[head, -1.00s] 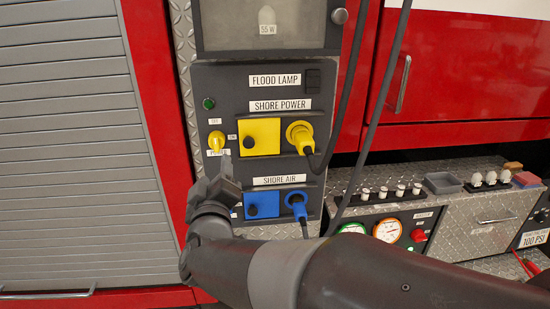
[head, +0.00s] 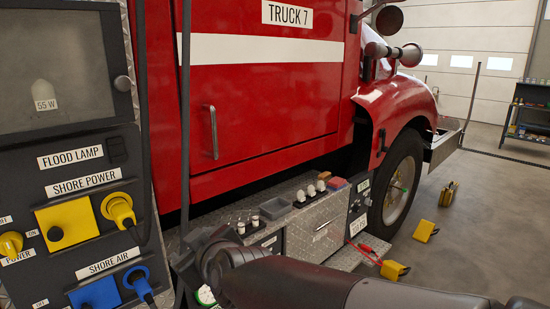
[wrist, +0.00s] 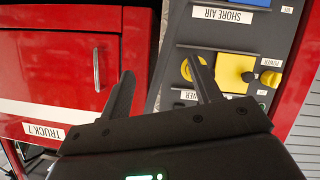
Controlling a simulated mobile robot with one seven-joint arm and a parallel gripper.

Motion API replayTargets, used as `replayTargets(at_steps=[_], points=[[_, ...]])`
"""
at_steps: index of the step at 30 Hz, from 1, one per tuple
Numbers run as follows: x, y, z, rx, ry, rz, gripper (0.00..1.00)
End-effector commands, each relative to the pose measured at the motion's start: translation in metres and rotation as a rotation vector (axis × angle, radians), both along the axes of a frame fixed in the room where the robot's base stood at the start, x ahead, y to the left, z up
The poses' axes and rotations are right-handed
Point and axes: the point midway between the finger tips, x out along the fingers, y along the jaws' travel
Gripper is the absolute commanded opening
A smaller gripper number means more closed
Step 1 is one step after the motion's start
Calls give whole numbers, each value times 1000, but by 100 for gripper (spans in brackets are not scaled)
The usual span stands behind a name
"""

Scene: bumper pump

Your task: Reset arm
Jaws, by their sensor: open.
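The panel behind the fingers carries a yellow shore power cover (wrist: 235,72) and a yellow knob (wrist: 270,78). The fingers appear clear of the panel, though a finger overlaps the yellow plug in the wrist picture.
Yellow chocks (head: 425,231) lie on the floor at right. Open floor lies beyond.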

Motion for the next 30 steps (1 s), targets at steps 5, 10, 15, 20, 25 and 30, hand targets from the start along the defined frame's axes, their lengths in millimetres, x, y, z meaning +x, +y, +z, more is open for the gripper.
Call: replayTargets(at_steps=[5,10,15,20,25,30], points=[[-6,-102,-17,-12,206,-181,58],[-36,-193,-41,-12,413,-404,58],[-83,-268,-64,2,601,-652,58],[-119,-307,-79,20,714,-822,58],[-135,-321,-85,27,759,-892,58],[-135,-321,-85,28,762,-895,58]])
